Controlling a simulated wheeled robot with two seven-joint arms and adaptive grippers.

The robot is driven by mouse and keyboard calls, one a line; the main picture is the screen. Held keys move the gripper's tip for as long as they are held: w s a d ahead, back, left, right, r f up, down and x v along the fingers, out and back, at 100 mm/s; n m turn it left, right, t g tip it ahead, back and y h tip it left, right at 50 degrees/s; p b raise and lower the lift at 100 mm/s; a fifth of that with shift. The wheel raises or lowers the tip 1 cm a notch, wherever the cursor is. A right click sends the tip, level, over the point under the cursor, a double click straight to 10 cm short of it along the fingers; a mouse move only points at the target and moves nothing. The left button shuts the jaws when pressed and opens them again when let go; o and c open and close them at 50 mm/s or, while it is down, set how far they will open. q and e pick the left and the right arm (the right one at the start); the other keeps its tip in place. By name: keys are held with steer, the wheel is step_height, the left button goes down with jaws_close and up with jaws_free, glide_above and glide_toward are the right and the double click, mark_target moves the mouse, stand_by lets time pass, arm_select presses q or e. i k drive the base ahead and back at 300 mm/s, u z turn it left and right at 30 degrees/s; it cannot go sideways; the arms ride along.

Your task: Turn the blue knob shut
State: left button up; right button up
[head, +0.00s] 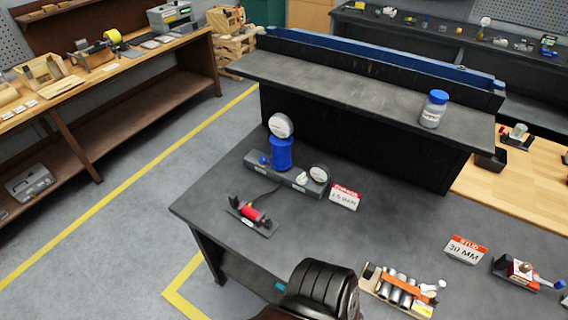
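A dark valve unit stands on the near grey table, its long flat base (288,178) lying at an angle. A blue cylinder (282,153) rises from the base with a round white-faced gauge (281,125) above it. A small blue knob (263,160) sits at the left end of the base, beside the cylinder. I cannot tell from here how far it is turned. A second round white gauge (319,173) is at the right end.
A red-bodied device (252,215) lies in front of the unit, and a red-and-white sign (344,197) is to its right. A raised shelf (370,93) with a blue-capped jar (434,109) stands behind. A black ribbed object (322,288) rises at the near edge.

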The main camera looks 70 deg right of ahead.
mark_target(263, 161)
steer(key=k, duration=0.25)
steer(key=z, duration=0.95)
